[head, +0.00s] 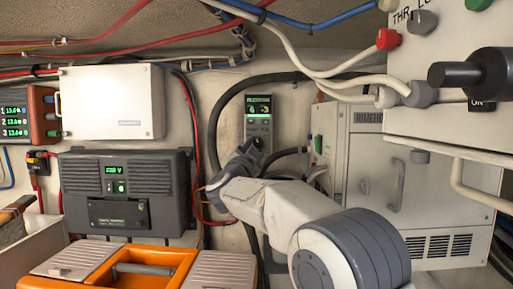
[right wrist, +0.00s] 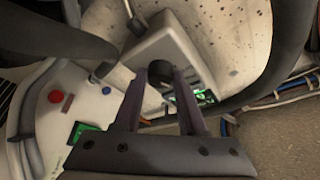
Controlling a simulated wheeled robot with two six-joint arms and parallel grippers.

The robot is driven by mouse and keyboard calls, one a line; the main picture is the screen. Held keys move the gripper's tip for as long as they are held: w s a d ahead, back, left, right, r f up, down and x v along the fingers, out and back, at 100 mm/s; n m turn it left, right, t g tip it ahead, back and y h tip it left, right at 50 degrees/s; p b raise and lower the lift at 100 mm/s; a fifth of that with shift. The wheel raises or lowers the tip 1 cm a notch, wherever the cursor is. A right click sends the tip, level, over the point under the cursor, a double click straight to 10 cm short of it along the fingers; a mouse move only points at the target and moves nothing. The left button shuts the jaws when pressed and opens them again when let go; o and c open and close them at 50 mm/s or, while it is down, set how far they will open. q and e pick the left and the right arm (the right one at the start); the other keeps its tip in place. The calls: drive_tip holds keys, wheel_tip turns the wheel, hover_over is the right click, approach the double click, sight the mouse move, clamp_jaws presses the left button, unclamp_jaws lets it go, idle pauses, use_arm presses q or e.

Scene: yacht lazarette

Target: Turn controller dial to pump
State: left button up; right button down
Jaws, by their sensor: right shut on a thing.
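The controller (head: 258,117) is a narrow grey box on the back wall with a lit green display at its top; it also shows in the right wrist view (right wrist: 184,45). My right gripper (head: 251,147) is at its lower front, where it hides the dial in the head view. In the right wrist view, the two fingers of my right gripper (right wrist: 169,78) are shut on the dark dial (right wrist: 160,69). The dial's pointer and its setting marks cannot be made out. My left gripper is out of view.
A cream cabinet (head: 349,165) stands just right of the controller. A large white box (head: 440,85) with knobs juts out at upper right. A black hose (head: 214,128) loops left of the controller. A dark grey unit (head: 128,190) and an orange toolbox (head: 150,262) are at left.

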drive_tip(key=shift+c, duration=2.4)
unclamp_jaws()
drive_tip(key=shift+s+f, duration=0.15)
drive_tip(key=shift+s, duration=0.05)
drive_tip(key=b+v, duration=0.5)
drive_tip(key=v, duration=0.5)
drive_tip(key=shift+s, duration=0.1)
